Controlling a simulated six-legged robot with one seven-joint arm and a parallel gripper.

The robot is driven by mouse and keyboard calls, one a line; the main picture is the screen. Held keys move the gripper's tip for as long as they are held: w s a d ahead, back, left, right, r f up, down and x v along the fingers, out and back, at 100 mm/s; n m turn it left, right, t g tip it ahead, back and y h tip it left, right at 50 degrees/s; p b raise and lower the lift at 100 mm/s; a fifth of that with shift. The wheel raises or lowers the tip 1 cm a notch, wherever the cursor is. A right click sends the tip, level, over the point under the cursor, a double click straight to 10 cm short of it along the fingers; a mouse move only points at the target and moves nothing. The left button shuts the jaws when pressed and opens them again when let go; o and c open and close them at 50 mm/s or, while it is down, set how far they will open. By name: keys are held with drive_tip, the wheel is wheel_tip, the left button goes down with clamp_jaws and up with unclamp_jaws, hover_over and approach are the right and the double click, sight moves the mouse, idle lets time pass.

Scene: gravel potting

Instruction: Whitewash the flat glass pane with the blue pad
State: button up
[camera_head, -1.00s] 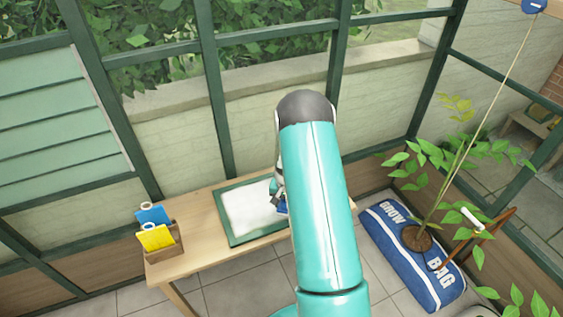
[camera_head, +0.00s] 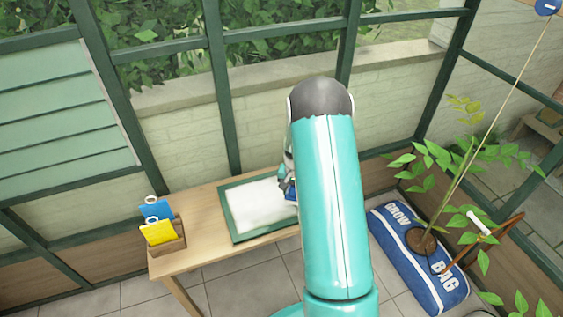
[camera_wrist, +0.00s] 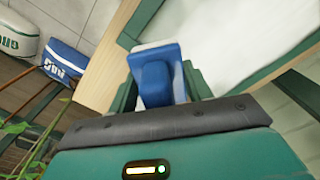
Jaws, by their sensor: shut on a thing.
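The flat glass pane (camera_head: 250,210) lies on the table in a dark green frame (camera_head: 236,241), and its visible surface looks white. Its right part is hidden behind my arm. In the wrist view the pane (camera_wrist: 225,45) fills the upper right. My gripper (camera_wrist: 155,95) is shut on the blue pad (camera_wrist: 153,78), which has a blue grip and a pale face edge. The pad is at the border of the pane; I cannot tell whether it touches. In the head view my gripper (camera_head: 287,186) shows only partly beside my arm, with a bit of blue at it.
A wooden holder (camera_head: 168,245) with a blue and a yellow item (camera_head: 158,231) stands at the table's left end. A blue grow bag (camera_head: 415,262) with a tall plant lies on the floor to the right. The window wall stands behind the wooden table (camera_head: 200,205).

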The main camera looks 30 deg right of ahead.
drive_tip(key=shift+r, duration=1.25)
